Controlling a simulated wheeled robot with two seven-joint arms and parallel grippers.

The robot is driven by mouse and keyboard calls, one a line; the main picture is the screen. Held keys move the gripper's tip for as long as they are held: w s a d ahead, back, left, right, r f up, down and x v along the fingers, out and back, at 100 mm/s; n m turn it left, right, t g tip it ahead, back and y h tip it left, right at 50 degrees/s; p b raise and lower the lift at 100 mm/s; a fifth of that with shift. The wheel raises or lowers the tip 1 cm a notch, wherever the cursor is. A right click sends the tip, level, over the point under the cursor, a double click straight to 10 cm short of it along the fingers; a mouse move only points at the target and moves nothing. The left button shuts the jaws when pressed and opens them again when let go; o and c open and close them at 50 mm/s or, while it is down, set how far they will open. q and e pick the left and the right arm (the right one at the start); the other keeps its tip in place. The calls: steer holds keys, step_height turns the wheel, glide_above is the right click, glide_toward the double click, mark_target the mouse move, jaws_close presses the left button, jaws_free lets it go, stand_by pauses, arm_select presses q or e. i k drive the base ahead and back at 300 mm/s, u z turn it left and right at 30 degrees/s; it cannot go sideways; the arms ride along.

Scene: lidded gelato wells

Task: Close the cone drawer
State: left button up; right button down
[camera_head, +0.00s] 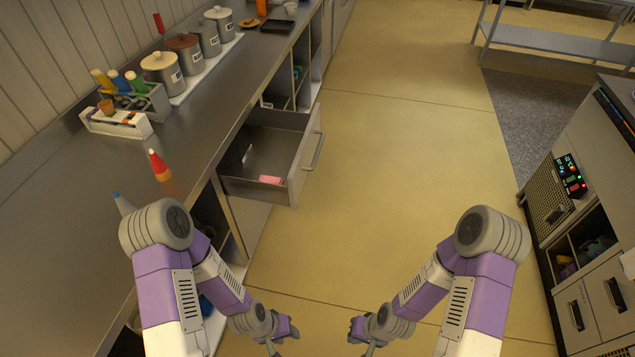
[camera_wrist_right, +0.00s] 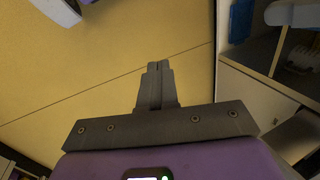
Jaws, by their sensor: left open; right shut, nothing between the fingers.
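The cone drawer (camera_head: 273,156) is pulled open from the counter on the left in the head view. Its front panel, with a bar handle (camera_head: 313,151), stands out over the floor. A small pink item (camera_head: 271,180) lies inside near the front. My left gripper (camera_head: 273,347) hangs low at the bottom of the head view, apart from the drawer; it is open. My right gripper (camera_head: 370,348) is low to its right, over the floor. In the right wrist view, the right gripper's fingers (camera_wrist_right: 157,68) are together with nothing between them.
The counter (camera_head: 60,215) carries lidded canisters (camera_head: 163,75), a bottle rack (camera_head: 140,100) and a red-orange bottle (camera_head: 158,166). Open shelves (camera_head: 284,80) lie beyond the drawer. The floor (camera_head: 400,180) between the counter and the right-hand cabinet (camera_head: 590,290) is clear.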

mark_target(284, 142)
steer(key=i, duration=1)
steer(key=u, duration=0.25)
